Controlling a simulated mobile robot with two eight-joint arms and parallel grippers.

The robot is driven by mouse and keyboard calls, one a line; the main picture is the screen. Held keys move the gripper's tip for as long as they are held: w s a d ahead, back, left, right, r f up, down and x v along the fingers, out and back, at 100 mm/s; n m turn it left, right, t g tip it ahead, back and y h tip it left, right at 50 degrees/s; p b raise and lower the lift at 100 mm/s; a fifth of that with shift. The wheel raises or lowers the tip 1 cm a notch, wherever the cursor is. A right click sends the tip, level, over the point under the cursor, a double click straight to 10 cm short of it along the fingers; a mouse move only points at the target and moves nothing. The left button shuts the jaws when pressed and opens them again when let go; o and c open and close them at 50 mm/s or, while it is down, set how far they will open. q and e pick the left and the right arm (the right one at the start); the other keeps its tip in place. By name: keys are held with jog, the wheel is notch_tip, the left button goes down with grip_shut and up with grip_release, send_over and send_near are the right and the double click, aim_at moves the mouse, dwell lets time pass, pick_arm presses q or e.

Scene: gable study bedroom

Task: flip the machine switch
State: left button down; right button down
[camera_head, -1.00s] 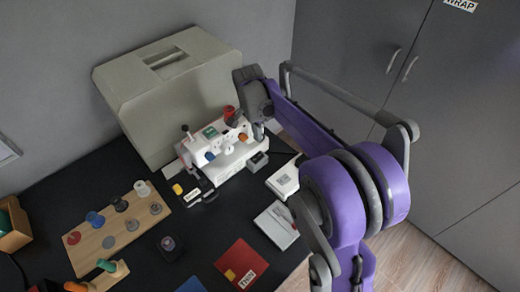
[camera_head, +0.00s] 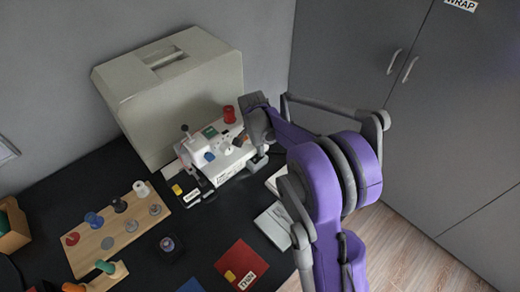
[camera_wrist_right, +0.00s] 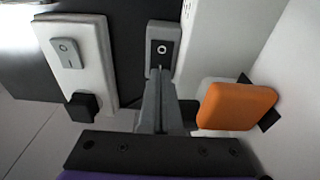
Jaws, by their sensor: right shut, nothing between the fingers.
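The white sewing machine (camera_head: 212,155) stands on the black desk, with a red spool on top. A small grey box (camera_head: 258,163) sits at its right end. In the right wrist view this box (camera_wrist_right: 151,36) carries a black rocker switch (camera_wrist_right: 162,52) with a white ring mark. My right gripper (camera_wrist_right: 158,80) is shut and empty, its tips just in front of the rocker; contact cannot be told. In the head view the right gripper (camera_head: 260,146) hangs over the machine's right end. My left gripper is out of view.
A white power strip (camera_wrist_right: 84,32) with a grey rocker and black plug lies left in the wrist view. An orange part (camera_wrist_right: 237,106) is close right of the fingers. A beige cover (camera_head: 180,85) stands behind the machine. A wooden spool board (camera_head: 105,235) lies left.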

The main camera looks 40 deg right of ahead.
jog(key=shift+f, duration=0.25)
jog(key=shift+r, duration=0.1)
jog(key=shift+a+r, duration=0.15)
jog(key=shift+a, duration=0.5)
